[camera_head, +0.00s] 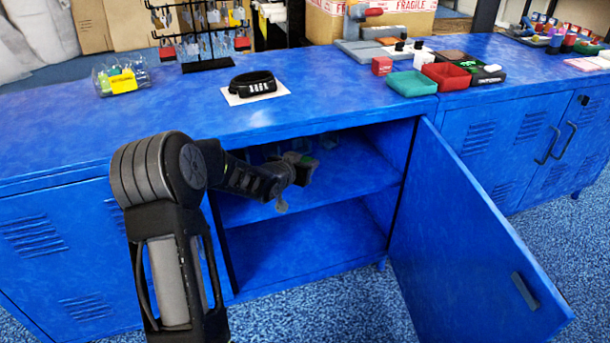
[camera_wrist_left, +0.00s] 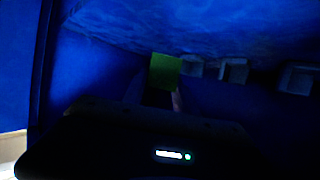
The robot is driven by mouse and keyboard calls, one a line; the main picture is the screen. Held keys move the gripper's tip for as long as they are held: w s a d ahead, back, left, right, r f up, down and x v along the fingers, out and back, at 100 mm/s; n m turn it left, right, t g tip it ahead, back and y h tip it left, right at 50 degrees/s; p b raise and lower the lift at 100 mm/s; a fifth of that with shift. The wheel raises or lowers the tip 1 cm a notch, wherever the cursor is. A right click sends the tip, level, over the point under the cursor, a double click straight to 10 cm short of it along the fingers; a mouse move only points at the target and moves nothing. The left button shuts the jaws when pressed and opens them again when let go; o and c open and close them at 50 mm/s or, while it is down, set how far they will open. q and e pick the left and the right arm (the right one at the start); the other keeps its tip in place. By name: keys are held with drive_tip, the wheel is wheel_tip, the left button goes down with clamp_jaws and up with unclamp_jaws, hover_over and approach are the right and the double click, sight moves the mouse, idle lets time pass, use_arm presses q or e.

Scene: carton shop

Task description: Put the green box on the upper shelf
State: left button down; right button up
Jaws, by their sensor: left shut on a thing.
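The green box (camera_wrist_left: 164,71) shows in the left wrist view between the fingers of my left gripper. In the head view only a small dark green patch (camera_head: 291,157) shows at that gripper, mostly hidden by it. My left gripper (camera_head: 304,168) is shut on the green box and reaches into the open blue cabinet, over the upper shelf (camera_head: 355,172). I cannot tell whether the box touches the shelf. My right gripper is in neither view.
The open cabinet door (camera_head: 465,235) stands out to the right. Small greyish things (camera_wrist_left: 236,72) sit deeper in the dark compartment. The lower compartment (camera_head: 300,250) looks empty. A black combination lock (camera_head: 253,84), trays and a lock rack stand on the blue top.

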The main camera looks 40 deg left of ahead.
use_arm(q)
wheel_tip(320, 180, down, 4)
drive_tip(key=shift+r+b, duration=0.1)
drive_tip(key=shift+b, duration=0.75)
drive_tip(key=shift+w+a+f+b, duration=0.15)
drive_tip(key=shift+f+b, duration=0.05)
drive_tip(key=shift+b, duration=0.1)
drive_tip(key=shift+f, duration=0.15)
drive_tip(key=c, duration=1)
unclamp_jaws()
drive_tip(key=shift+o, duration=0.2)
